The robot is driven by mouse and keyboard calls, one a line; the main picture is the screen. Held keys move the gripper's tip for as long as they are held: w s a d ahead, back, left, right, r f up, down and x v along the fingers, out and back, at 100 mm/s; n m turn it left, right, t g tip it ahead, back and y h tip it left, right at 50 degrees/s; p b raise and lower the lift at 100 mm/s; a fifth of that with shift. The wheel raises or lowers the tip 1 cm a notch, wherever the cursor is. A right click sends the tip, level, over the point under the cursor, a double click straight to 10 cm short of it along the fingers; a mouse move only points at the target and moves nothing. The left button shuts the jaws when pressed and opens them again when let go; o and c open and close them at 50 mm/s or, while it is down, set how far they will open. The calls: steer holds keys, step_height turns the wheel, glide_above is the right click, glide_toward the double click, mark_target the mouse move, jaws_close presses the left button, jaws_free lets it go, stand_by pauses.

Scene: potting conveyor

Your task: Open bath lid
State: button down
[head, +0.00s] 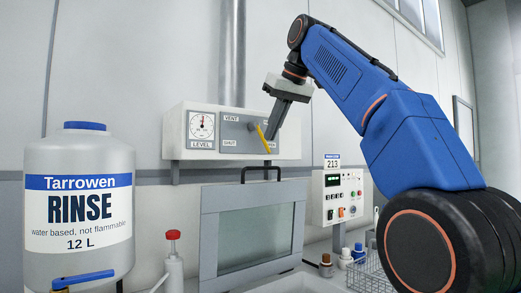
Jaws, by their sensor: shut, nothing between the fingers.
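The bath lid (209,238) is a grey frame around a pale glass pane, with a black handle (261,169) on its top edge. It stands steeply raised below the wall box, with its lower edge near the bottom of the view. My gripper (271,135) is shut and empty, pointing down in front of the wall box, above the lid handle and clear of it. Beside its fingertips is a yellow lever (264,139) on a grey plate marked VENT and SHUT. I cannot tell whether the fingers touch the lever.
A large Tarrowen RINSE container (78,245) stands at left. A red-topped bottle (173,262) is left of the lid. A control box (338,195) marked 213, small bottles (326,266) and a wire basket (372,272) are at right. The white wall box (174,138) has a LEVEL gauge.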

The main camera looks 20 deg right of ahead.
steer(key=x, duration=0.9)
steer(key=shift+w+a+f, duration=0.1)
steer(key=shift+w+f, duration=0.1)
steer(key=shift+f, duration=0.05)
steer(key=s+d, duration=0.2)
steer(key=s, duration=0.4)
steer(key=shift+f, duration=0.45)
